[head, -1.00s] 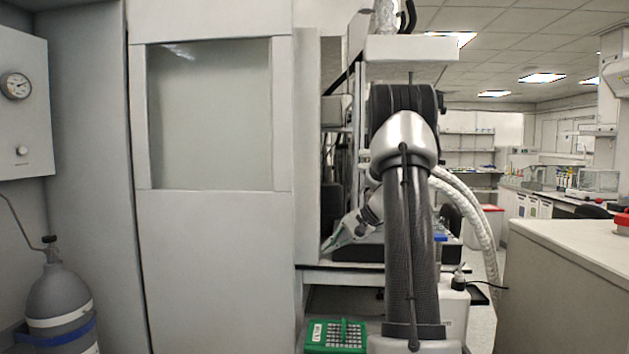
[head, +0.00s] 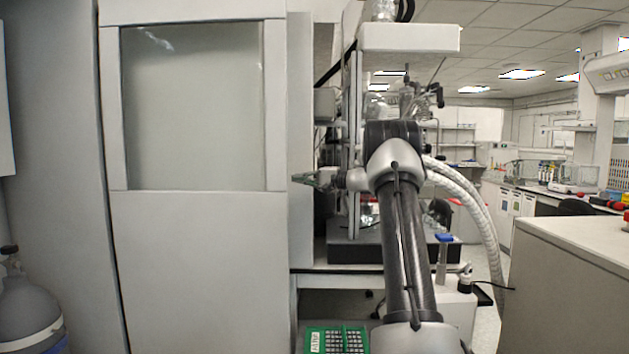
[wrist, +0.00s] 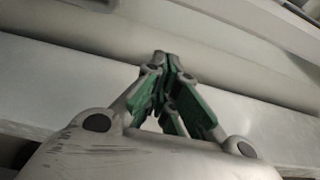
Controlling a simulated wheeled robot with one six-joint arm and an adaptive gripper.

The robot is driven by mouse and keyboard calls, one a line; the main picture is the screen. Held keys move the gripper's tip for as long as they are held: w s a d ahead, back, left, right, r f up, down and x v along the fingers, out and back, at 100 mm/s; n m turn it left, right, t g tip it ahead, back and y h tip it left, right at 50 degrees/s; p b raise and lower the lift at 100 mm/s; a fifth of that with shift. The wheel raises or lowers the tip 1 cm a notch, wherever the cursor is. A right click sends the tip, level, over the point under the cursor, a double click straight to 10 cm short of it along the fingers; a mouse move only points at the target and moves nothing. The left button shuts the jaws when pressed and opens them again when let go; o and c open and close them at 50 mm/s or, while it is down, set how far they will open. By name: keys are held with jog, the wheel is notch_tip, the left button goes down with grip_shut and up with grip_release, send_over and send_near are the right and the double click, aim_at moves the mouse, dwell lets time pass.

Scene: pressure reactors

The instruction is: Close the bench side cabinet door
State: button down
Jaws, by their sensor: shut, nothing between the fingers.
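The large pale grey cabinet door (head: 195,265) with a framed window (head: 192,110) fills the left half of the head view. Its narrow right side (head: 300,120) faces the reactor stand. How far the door stands open cannot be told. My gripper (head: 294,178) is at that right edge, level with the window's lower part, pointing left. Whether it touches the door is unclear. In the wrist view my gripper (wrist: 162,56) has its fingertips together with nothing between them, in front of pale grey panels (wrist: 75,70).
A reactor stand (head: 354,150) on a dark base (head: 350,251) is close behind my arm. A green rack (head: 337,340) sits low in front. A grey gas cylinder (head: 32,300) is at lower left. A pale bench (head: 575,260) stands at right, with an aisle beyond.

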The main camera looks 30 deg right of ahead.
jog(key=shift+s+a, duration=0.55)
jog(key=shift+a, duration=0.3)
jog(key=shift+s+a, duration=0.5)
jog(key=shift+a, duration=0.3)
